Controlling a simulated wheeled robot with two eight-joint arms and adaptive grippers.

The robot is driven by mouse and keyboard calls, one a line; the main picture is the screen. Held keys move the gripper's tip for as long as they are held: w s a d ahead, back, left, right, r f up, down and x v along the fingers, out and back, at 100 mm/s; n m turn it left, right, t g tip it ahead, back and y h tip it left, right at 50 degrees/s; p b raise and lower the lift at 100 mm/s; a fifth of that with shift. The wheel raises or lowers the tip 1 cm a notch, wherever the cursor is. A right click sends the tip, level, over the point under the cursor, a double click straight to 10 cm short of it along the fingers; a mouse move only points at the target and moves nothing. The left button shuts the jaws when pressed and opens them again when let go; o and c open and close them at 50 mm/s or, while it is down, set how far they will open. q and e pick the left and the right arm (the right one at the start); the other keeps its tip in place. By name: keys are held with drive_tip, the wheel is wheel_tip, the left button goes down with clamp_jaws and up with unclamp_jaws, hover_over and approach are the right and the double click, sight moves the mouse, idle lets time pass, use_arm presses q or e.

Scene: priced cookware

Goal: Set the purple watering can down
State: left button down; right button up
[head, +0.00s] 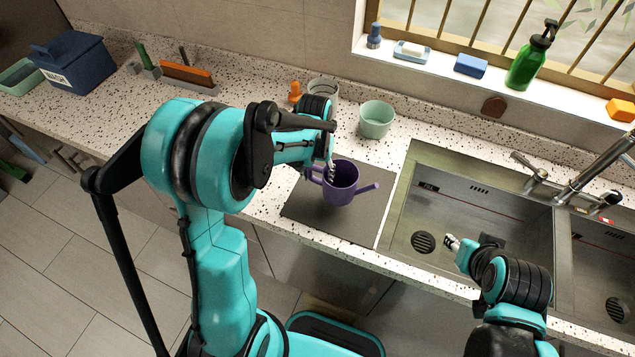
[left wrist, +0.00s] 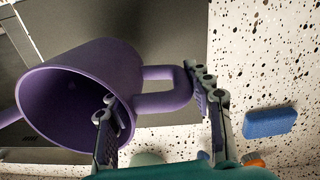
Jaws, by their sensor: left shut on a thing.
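The purple watering can (head: 341,186) is upright at the dark grey mat (head: 310,213) on the counter, its spout pointing right. I cannot tell whether its base touches the mat. My left gripper (head: 330,172) is at the can's left side, shut on it.
A pale green cup (head: 376,119) and a glass (head: 323,90) stand behind the mat. The sink (head: 480,215) is to its right. A blue sponge (left wrist: 270,122) lies on the counter in the left wrist view. A blue box (head: 72,65) stands far left.

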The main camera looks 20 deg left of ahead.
sight(317, 183)
use_arm(q)
drive_tip(key=shift+f+b, duration=0.45)
drive_tip(key=shift+f, duration=1.5)
drive_tip(key=shift+f+b, duration=0.2)
drive_tip(key=shift+b, duration=0.1)
drive_tip(key=c, duration=0.6)
unclamp_jaws()
drive_tip(key=shift+c, duration=0.2)
drive_tip(key=shift+r, duration=0.15)
